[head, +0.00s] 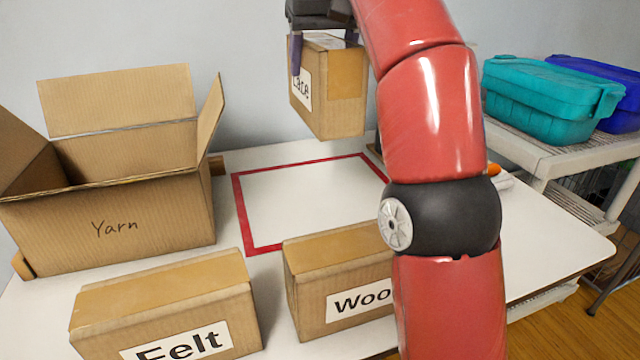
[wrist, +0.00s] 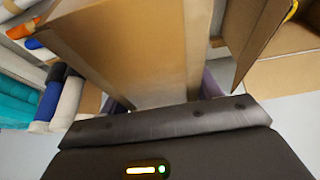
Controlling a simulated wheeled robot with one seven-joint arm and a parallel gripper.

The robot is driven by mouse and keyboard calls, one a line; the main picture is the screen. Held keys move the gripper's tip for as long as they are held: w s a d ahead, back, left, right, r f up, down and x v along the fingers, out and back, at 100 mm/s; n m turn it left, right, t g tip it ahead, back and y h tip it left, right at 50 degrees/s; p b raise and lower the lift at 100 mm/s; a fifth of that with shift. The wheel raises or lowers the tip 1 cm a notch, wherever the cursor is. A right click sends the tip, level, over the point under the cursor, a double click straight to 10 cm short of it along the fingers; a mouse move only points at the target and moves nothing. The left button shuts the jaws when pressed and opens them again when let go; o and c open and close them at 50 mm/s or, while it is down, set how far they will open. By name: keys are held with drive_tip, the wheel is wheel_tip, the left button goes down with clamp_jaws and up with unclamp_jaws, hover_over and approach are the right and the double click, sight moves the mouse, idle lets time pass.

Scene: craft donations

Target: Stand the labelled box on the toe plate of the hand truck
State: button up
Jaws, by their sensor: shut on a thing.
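My gripper (head: 322,38) is shut on a cardboard box labelled "Lace" (head: 346,98), gripping it near its top. The box hangs slightly tilted above the back of the table, clear of the surface. In the wrist view the Lace box (wrist: 135,40) sits between the purple fingers of my gripper (wrist: 162,97). Two more labelled boxes, "Felt" (head: 165,300) and one reading "Woo" (head: 330,272), stand at the table's front. I cannot make out a hand truck or its toe plate.
An open carton marked "Yarn" (head: 110,222) stands at the left, flaps up. A red outlined square (head: 237,205) on the white table (head: 535,240) is empty. Teal (head: 545,100) and blue (head: 610,85) bins sit on a cart (head: 575,155). Fabric rolls (wrist: 68,98) show in the wrist view.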

wheel_tip(320, 180, down, 20)
drive_tip(key=b, duration=0.1)
drive_tip(key=shift+r, duration=0.2)
idle(0.4)
drive_tip(key=shift+s, duration=0.1)
drive_tip(key=shift+f, duration=0.2)
drive_tip(key=o, duration=1.2)
drive_tip(key=shift+r, duration=0.15)
